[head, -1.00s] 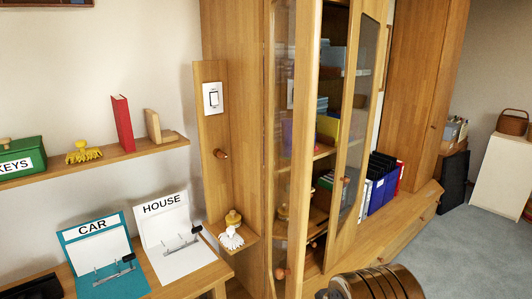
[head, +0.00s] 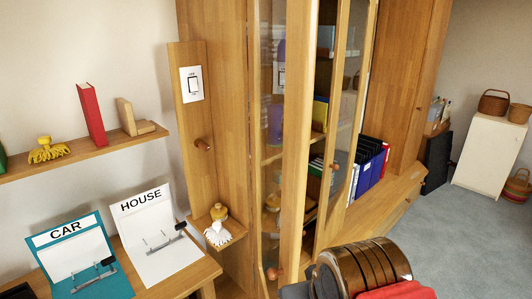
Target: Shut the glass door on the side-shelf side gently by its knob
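The tall wooden cabinet has a glass door on the side-shelf side (head: 300,130), seen at a steep angle. It appears to stand ajar, with a gap into the interior to its right; how far it is open is hard to tell. A round wooden knob (head: 272,273) shows low on this door. The other glass door (head: 350,100) is to the right, with a knob (head: 335,166) near it. The side shelf (head: 222,240) is left of the cabinet and holds a small brush (head: 218,228). My gripper's fingers are not visible.
A wooden peg (head: 202,144) and a switch (head: 191,83) are on the panel above the side shelf. A table with CAR (head: 85,255) and HOUSE (head: 155,225) boards stands at left. Binders (head: 368,170) stand right of the doors. Grey carpet (head: 445,245) is free at right.

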